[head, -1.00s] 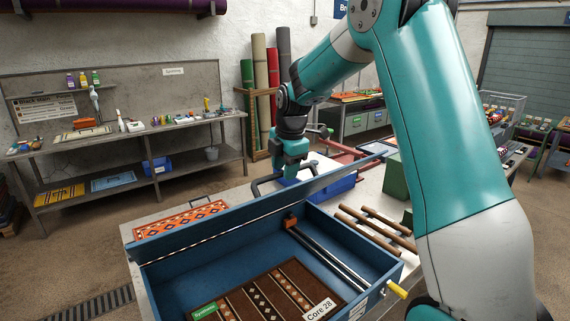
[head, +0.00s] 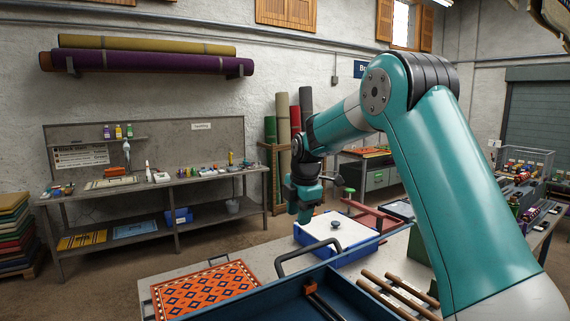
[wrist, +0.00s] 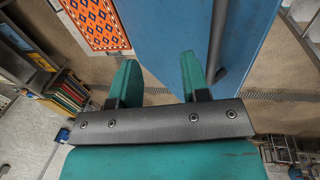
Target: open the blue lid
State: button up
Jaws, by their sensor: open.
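A large blue box (head: 352,300) is at the bottom of the head view, its inside partly showing. Its blue lid (head: 262,297) stands raised on the far side, seen nearly edge-on, with a dark loop handle (head: 283,262) sticking out beyond it. In the wrist view the lid (wrist: 165,30) is a broad blue panel, with its dark bar handle (wrist: 217,40) to the right of my fingers. My gripper (wrist: 160,80) is open and empty, pointing down beyond the lid in the head view (head: 305,213). The handle is not between the fingers. The box's lower part is out of frame.
A blue tray with a white top and dark knob (head: 337,226) is behind the box, close to my gripper. An orange patterned rug (head: 205,290) lies left of the lid. Several brown rods (head: 405,290) lie to the right. A workbench (head: 150,188) stands against the wall.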

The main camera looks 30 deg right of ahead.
jog(key=w+r, duration=0.7)
jog(key=r, duration=0.4)
dwell(0.8)
jog(key=shift+r, duration=0.1)
dwell(0.5)
jog(key=m+y+b, duration=0.2)
jog(key=m+b, duration=0.3)
jog(key=b, duration=0.7)
send_over(249, 293)
jog(key=shift+g, duration=0.3)
jog(key=x, duration=0.4)
jog(key=s+d+x, duration=0.1)
jog(key=x, duration=0.4)
jog(key=s+d+x, duration=0.1)
jog(key=x, duration=0.3)
jog(key=shift+w+d+f, duration=0.1)
jog(key=shift+d+f, duration=0.05)
jog(key=shift+f, duration=0.45)
jog(key=s+a+f+m+y+b, duration=0.1)
jog(key=s+a+f+m+b, duration=0.2)
jog(key=s+f, duration=0.4)
jog(key=s+a+f+m+g+y+b, duration=0.1)
jog(key=s+a+f+m+b, duration=0.2)
jog(key=s+f, duration=0.5)
jog(key=s+b, duration=0.1)
jog(key=s, duration=0.7)
jog(key=shift+a+g, duration=0.2)
jog(key=shift+g, duration=0.1)
jog(key=shift+s, duration=0.1)
